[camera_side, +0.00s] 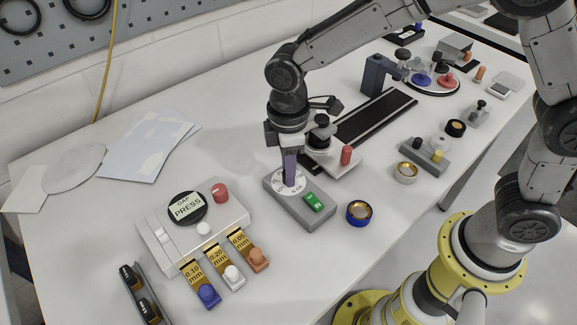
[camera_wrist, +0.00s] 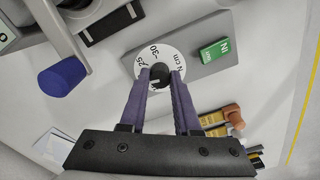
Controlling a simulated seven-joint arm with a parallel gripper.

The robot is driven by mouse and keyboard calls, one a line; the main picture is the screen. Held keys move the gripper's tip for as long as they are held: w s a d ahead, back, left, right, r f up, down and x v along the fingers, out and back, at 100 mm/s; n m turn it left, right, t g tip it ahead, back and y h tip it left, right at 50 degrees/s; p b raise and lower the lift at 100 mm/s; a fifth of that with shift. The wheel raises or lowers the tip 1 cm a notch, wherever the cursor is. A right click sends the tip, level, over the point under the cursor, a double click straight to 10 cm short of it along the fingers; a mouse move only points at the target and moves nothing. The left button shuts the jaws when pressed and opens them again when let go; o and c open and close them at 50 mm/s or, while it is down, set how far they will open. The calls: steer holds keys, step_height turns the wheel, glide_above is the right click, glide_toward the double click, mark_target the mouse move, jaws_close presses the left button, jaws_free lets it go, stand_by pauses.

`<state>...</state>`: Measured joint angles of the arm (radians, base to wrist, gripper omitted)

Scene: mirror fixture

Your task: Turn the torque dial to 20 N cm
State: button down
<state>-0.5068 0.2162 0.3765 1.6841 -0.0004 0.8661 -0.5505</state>
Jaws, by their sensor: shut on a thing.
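The torque dial is a round white scale plate (camera_side: 278,183) on a grey box (camera_side: 306,211), with a dark knob in its middle. In the wrist view the scale (camera_wrist: 143,66) shows numbers such as 25 and 30 and the unit N cm around the dark knob (camera_wrist: 158,72). My gripper (camera_side: 290,182) points straight down over the dial. In the wrist view its two purple fingers (camera_wrist: 160,82) are shut on the knob from both sides. The fingers hide part of the scale, and I cannot read the setting. A green label (camera_side: 313,202) lies on the box beside the dial.
A gap press unit (camera_side: 160,262) with a red knob (camera_side: 220,193) and several gauge tabs stands to the left. A blue-rimmed brass ring (camera_side: 359,213) is close on the right. A fixture with a red handle (camera_side: 346,155) stands just behind.

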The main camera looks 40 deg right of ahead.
steer(key=shift+w+r+n, duration=0.1)
steer(key=shift+r+n, duration=0.05)
steer(key=shift+n, duration=0.65)
steer(key=c, duration=0.6)
jaws_free()
step_height(320, 180, up, 14)
steer(key=shift+f, duration=0.15)
